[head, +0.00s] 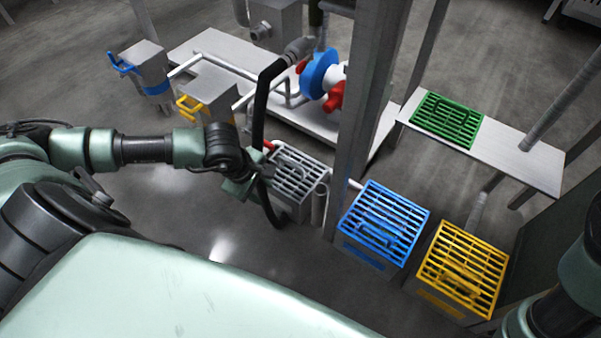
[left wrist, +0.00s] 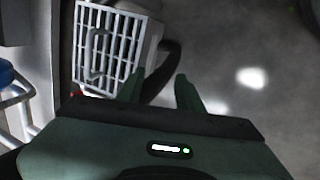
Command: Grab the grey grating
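The grey grating (head: 298,177) lies on top of a grey box near the middle of the head view. It has slots and a raised bar handle. It also shows at the upper left of the left wrist view (left wrist: 118,48), with its handle standing out. My left gripper (head: 256,184) is just left of the grating in the head view. My right gripper is out of view; only part of that arm shows at lower right.
A black hose (head: 259,110) hangs beside my left gripper and the grating. Blue (head: 385,222) and yellow (head: 463,266) gratings lie to the right, and a green one (head: 447,119) on a bench. Open floor (head: 170,215) lies left.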

